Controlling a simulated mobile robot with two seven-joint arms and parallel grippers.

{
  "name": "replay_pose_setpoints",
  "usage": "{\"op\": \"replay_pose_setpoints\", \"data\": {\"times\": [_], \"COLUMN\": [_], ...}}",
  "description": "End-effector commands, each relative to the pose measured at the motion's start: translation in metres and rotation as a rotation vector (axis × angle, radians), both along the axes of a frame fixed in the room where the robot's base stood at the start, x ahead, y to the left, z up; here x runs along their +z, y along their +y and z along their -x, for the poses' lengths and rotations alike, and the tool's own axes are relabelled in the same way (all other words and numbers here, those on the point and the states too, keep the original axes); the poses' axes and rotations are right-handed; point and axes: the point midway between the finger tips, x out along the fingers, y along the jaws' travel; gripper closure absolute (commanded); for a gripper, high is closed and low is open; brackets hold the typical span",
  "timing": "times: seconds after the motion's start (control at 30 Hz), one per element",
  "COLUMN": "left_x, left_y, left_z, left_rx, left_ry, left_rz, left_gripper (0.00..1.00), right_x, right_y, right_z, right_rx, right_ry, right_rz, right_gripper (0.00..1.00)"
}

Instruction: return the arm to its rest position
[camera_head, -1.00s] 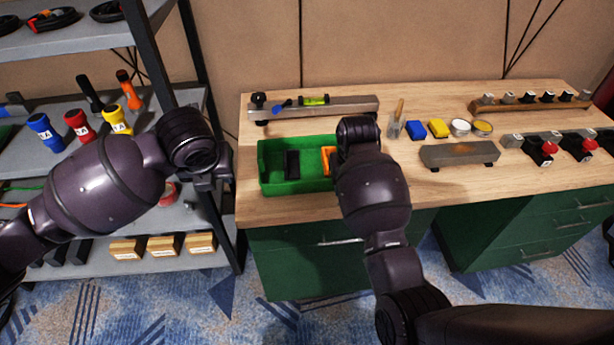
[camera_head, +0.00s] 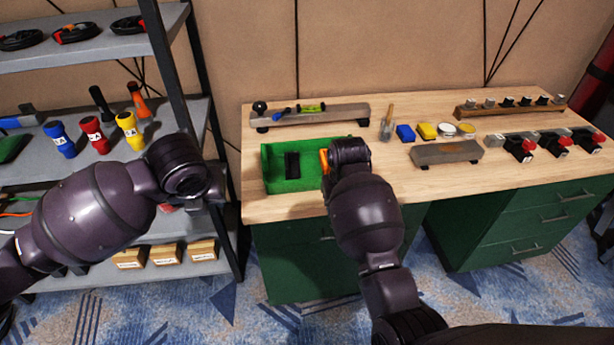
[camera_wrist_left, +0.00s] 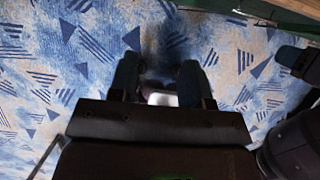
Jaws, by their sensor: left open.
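My left arm comes in from the left in the head view, in front of the shelf, with its wrist bent near the bench's left end. My left gripper (camera_wrist_left: 159,86) is open in the left wrist view, its two dark fingers apart above the blue patterned carpet (camera_wrist_left: 225,60). A small pale patch shows between the fingers; I cannot tell what it is. My right arm (camera_head: 365,215) reaches up to the green tray (camera_head: 272,180), its wrist over the tray's right end. The right fingers are hidden behind that wrist.
The tray holds a black item (camera_head: 292,165) and an orange item (camera_head: 324,160). The wooden bench (camera_head: 420,200) carries a grey block (camera_head: 445,152), a blue block (camera_head: 405,132) and several switches. Torches stand on the shelf (camera_head: 70,38) at left. Carpet is clear below.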

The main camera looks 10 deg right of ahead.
Motion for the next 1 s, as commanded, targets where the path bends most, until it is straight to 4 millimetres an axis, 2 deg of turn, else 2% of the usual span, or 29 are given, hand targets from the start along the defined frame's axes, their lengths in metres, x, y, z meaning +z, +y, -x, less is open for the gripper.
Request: {"op": "replay_pose_setpoints", "data": {"times": [0.63,0.77,0.87,1.0], "left_x": [0.0,0.0,0.002,0.01], "left_y": [0.0,-0.001,-0.007,-0.021], "left_z": [0.0,0.0,-0.004,-0.018], "left_rx": [0.002,0.053,0.147,0.327], "left_ry": [0.0,-0.003,-0.026,-0.099], "left_rz": [0.001,0.027,0.11,0.307], "left_gripper": [0.55,0.55,0.55,0.55], "right_x": [0.0,0.0,0.0,0.009], "right_y": [0.0,0.0,0.001,0.004], "right_z": [0.0,-0.001,-0.009,-0.033], "right_rx": [0.0,0.001,0.003,0.007], "right_ry": [0.0,-0.005,-0.056,-0.214], "right_rz": [0.0,0.0,-0.004,-0.026], "right_gripper": [0.55,0.55,0.55,0.55]}}
